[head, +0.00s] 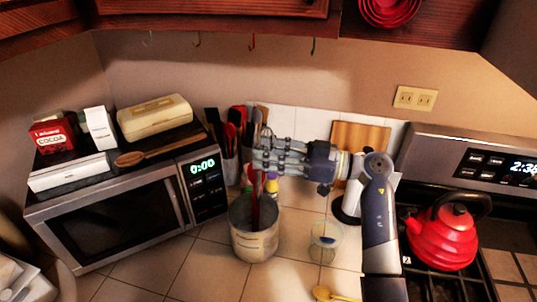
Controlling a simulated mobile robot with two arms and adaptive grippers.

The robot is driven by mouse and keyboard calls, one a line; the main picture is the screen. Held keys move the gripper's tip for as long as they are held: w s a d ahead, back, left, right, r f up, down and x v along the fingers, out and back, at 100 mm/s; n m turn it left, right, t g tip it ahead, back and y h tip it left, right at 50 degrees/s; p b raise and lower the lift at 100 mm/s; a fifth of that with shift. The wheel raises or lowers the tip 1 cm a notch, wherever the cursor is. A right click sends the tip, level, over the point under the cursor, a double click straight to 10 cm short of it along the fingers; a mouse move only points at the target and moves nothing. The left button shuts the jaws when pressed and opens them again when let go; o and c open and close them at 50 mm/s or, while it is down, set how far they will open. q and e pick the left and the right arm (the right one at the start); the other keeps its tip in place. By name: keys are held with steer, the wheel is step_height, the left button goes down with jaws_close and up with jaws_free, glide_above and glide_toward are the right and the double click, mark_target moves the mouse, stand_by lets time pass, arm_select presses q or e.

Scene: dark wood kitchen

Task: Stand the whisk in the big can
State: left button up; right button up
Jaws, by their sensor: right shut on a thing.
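The big can (255,243) is a grey metal pot-like can on the tiled counter, in front of the utensils and right of the microwave. My right gripper (262,157) is above the can, shut on the whisk. The whisk's thin reddish handle (256,207) runs down from my fingers to the can's mouth, nearly upright. Its lower end is hidden by the can wall, so I cannot tell whether it touches the bottom. The whisk's upper part is mostly hidden by my fingers. My left gripper is not in view.
A microwave (120,222) with boxes on top stands left. Utensils in a holder (230,165) are behind the can. A clear glass (325,240) and a yellow spoon (330,294) are to its right. A red kettle (440,238) sits on the stove.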

mark_target(261, 172)
step_height(261, 172, down, 2)
steer(key=shift+f+b, duration=0.1)
steer(key=shift+b, duration=0.9)
steer(key=shift+w+a+f+b, duration=0.15)
steer(key=shift+f+b, duration=0.3)
steer(key=shift+f, duration=1.55)
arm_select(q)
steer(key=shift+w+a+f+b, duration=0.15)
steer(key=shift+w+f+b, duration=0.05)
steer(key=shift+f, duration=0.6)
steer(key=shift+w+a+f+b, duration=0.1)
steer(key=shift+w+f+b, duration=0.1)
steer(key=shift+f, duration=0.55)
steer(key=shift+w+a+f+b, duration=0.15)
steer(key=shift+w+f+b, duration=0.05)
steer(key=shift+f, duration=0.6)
arm_select(e)
steer(key=shift+a+f, duration=0.15)
steer(key=shift+f, duration=1.1)
steer(key=shift+a+f, duration=0.1)
steer(key=shift+f, duration=1.15)
steer(key=o, duration=1.2)
steer(key=shift+c, duration=0.2)
